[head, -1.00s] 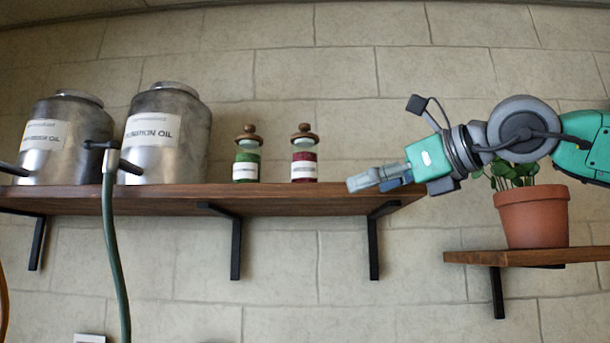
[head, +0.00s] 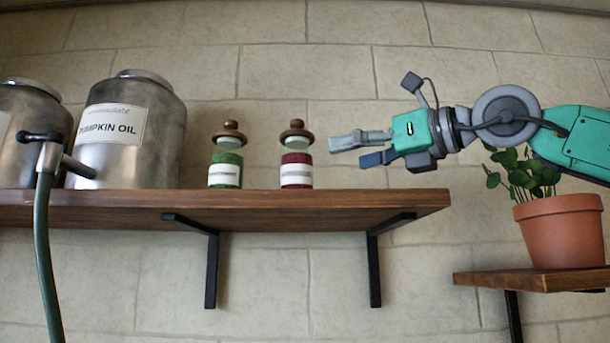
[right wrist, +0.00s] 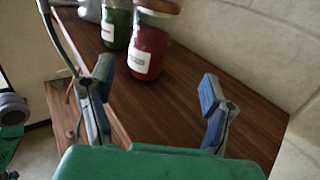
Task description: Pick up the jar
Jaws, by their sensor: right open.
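A glass jar with dark red contents (head: 297,158), a white label and a brown knobbed lid stands upright on the wooden shelf (head: 300,207). A similar jar with green contents (head: 226,158) stands to its left. My right gripper (head: 345,149) is open and empty, just right of the red jar, pointing at it with a small gap. In the right wrist view the red jar (right wrist: 148,45) is ahead of and between the spread fingers (right wrist: 155,100), with the green jar (right wrist: 115,25) behind it. My left gripper is not in view.
Two metal canisters stand on the shelf at left, the nearer labelled pumpkin oil (head: 130,130). A tap with a green hose (head: 45,230) is in front of them. A potted plant (head: 560,230) sits on a lower shelf at right, below my right arm.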

